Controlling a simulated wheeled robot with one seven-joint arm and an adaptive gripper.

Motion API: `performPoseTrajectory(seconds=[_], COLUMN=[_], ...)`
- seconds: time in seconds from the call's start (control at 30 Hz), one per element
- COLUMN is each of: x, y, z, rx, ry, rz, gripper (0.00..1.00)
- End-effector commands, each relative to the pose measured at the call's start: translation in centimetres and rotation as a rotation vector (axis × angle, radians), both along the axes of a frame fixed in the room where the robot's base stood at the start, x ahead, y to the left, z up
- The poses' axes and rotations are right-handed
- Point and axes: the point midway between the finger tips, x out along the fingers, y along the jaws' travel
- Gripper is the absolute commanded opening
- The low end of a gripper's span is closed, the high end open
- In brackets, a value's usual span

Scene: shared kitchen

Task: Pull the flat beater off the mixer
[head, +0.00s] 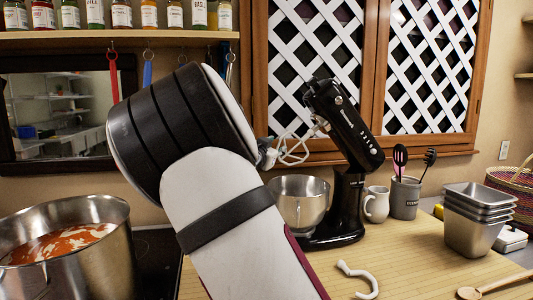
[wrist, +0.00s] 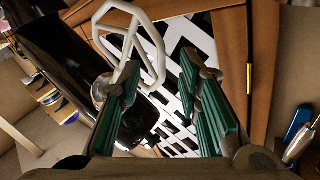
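The black stand mixer (head: 343,125) stands on the wooden counter with its head tilted up. The pale flat beater (head: 293,150) hangs from the head, pointing left towards my arm. My gripper (head: 267,152) is mostly hidden behind my arm in the head view, close to the beater's left end. In the wrist view my gripper (wrist: 160,68) is open, with green-padded fingers apart. The beater (wrist: 158,58) shows there beyond the left finger, its right side across the gap. I cannot tell whether they touch. The mixer head (wrist: 65,50) is at left.
A steel mixing bowl (head: 299,203) sits below the beater. A white hook (head: 358,279) and wooden spoon (head: 490,287) lie on the counter (head: 415,265). A jug (head: 376,204), utensil crock (head: 405,198) and stacked steel pans (head: 470,235) stand right. A soup pot (head: 75,260) is at left.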

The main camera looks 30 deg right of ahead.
Motion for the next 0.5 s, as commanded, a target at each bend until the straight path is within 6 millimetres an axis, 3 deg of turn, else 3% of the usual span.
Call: performPoseTrajectory(seconds=[0.2,0.5], x=[1.8,2.6], y=[-2.4,-3.3], z=[0.0,0.0], rx=[-0.002,0.0], ry=[0.001,0.0], rz=[-0.001,0.001], gripper=[0.32,0.32])
